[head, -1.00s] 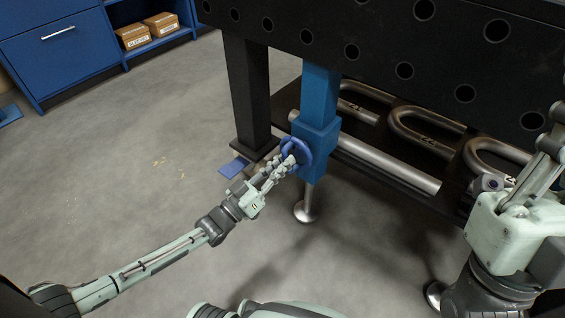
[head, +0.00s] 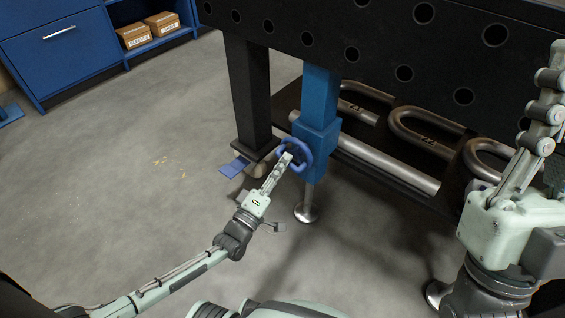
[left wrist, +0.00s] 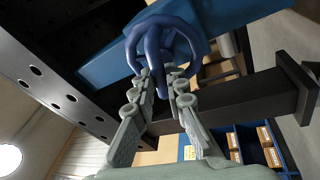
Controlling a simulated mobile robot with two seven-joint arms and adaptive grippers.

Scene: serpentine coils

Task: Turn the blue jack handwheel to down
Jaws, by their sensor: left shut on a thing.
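The blue jack handwheel (head: 306,151) is a small ring with spokes on the side of the blue jack leg (head: 320,95), below the dark bench. My left gripper (head: 285,162) is at the wheel's left side, its fingers on the rim. In the left wrist view the handwheel (left wrist: 150,38) shows large, and the fingers (left wrist: 160,90) of my left gripper close on its lower part. The inner contact is partly hidden by the fingers. My right gripper (head: 530,145) is at the right edge, away from this wheel; its jaw gap is not clear.
The dark perforated bench (head: 375,45) overhangs the wheel. Steel U-bends (head: 425,135) and a straight pipe (head: 385,165) lie on its lower shelf. A black leg (head: 250,95) stands left of the jack. A blue cabinet (head: 60,50) stands far left. The floor at left is clear.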

